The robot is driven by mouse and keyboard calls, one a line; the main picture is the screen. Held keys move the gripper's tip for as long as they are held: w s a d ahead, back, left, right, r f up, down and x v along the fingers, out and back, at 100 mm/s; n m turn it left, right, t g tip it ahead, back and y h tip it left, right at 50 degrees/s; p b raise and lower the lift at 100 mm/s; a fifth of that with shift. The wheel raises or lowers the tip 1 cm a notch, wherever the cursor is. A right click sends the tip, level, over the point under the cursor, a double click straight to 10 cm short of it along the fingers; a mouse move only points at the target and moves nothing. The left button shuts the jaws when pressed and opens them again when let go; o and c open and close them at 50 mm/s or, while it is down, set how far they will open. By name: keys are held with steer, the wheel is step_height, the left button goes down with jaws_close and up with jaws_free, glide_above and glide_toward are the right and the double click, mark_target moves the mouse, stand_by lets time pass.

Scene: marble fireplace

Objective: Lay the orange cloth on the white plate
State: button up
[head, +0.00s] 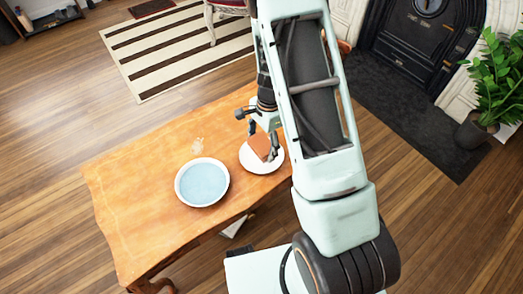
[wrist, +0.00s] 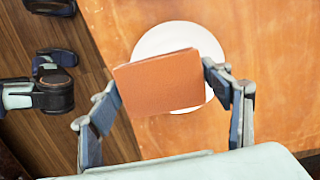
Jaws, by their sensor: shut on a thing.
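The orange cloth (wrist: 162,84) shows as a flat, stiff-looking square between the fingers of my gripper (wrist: 162,86) in the wrist view. In the head view my gripper (head: 263,142) is over the white plate (head: 248,160), with the orange cloth (head: 260,147) between its fingertips. The white plate (wrist: 178,38) lies behind the cloth in the wrist view, and the cloth hides much of it. I cannot tell whether the cloth touches the plate. My gripper is shut on the cloth.
A larger blue plate with a white rim (head: 202,182) lies to the left on the wooden table (head: 130,190). The left of the table is clear. A potted plant (head: 490,90) and the fireplace (head: 420,40) are at the right.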

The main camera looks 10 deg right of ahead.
mark_target(261, 144)
steer(key=f, duration=0.1)
steer(key=w+f, duration=0.1)
steer(key=w, duration=0.1)
steer(key=shift+w+d+f, duration=0.15)
steer(key=shift+d+f, duration=0.1)
steer(key=shift+f, duration=0.15)
steer(key=shift+w+f+b, duration=0.15)
steer(key=shift+f+b, duration=0.2)
steer(key=shift+f, duration=0.55)
steer(key=shift+w+f+b, duration=0.1)
steer(key=shift+f+b, duration=0.2)
steer(key=shift+f, duration=0.55)
steer(key=shift+f, duration=0.1)
steer(key=shift+f+b, duration=0.25)
steer(key=shift+b, duration=0.05)
steer(key=o, duration=1.1)
steer(key=r+p, duration=0.1)
steer(key=r, duration=0.3)
steer(key=d+r+p, duration=0.1)
steer(key=r, duration=0.3)
steer(key=r+p, duration=0.1)
steer(key=r, duration=0.3)
steer(key=shift+w+d+r, duration=0.25)
steer(key=shift+r, duration=0.1)
